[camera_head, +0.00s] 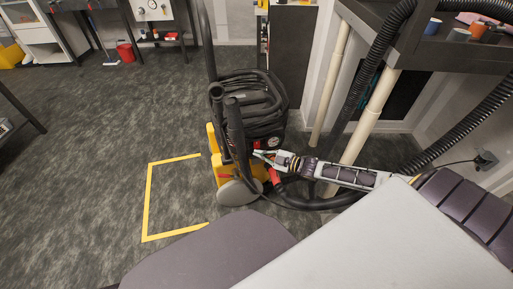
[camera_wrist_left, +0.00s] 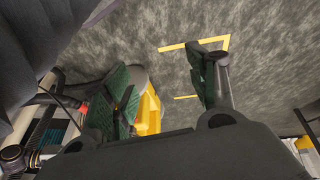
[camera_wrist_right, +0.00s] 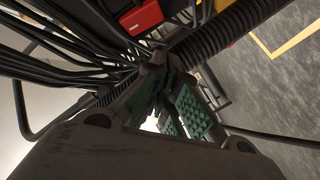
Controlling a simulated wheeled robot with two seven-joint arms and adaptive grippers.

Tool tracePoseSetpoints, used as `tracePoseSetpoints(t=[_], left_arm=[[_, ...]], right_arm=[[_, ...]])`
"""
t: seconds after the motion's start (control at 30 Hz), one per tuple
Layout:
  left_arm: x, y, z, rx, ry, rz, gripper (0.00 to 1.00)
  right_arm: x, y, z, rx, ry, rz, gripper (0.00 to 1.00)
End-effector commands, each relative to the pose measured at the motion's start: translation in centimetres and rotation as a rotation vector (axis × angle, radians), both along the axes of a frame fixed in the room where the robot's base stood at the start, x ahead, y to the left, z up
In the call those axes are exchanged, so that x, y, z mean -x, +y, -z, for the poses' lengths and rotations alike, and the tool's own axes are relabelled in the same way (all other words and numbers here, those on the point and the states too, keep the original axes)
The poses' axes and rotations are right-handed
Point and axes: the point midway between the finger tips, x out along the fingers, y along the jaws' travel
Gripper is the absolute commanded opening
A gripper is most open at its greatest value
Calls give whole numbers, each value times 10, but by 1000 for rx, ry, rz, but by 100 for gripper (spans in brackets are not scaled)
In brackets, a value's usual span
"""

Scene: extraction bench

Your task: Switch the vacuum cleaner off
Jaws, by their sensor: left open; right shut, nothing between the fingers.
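The vacuum cleaner (camera_head: 216,152) stands on the carpet in the middle of the head view, yellow and black with a grey wheel and black coils on top. My right gripper (camera_head: 260,156) is shut and empty at the machine's right side, near a small round red-and-white detail (camera_head: 272,141); I cannot tell whether it touches. In the right wrist view the shut fingers (camera_wrist_right: 165,88) are among black hoses and cables, below a red part (camera_wrist_right: 140,17). No switch is clearly readable. My left gripper (camera_wrist_left: 160,75) is open and empty; the yellow body (camera_wrist_left: 150,108) shows beyond it.
A thick black hose (camera_head: 300,199) curves along the floor by my right arm. Pale table legs (camera_head: 329,85) and a dark workbench (camera_head: 440,50) stand at right. A yellow tape outline (camera_head: 149,200) marks clear floor at left. A red bucket (camera_head: 126,53) stands far back.

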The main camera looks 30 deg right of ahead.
Motion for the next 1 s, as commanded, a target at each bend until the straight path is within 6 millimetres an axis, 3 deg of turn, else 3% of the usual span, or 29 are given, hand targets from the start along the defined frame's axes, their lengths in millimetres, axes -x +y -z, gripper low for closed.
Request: tracePoseSetpoints(t=[0.53, 1.0], left_arm=[[-6, -13, 40, 66, -63, -9, 58], [-8, -16, 46, 82, -79, -13, 58]], right_arm=[[-25, -7, 5, 1, -1, 1, 0], [-29, -9, 5, 0, 1, 1, 0]])
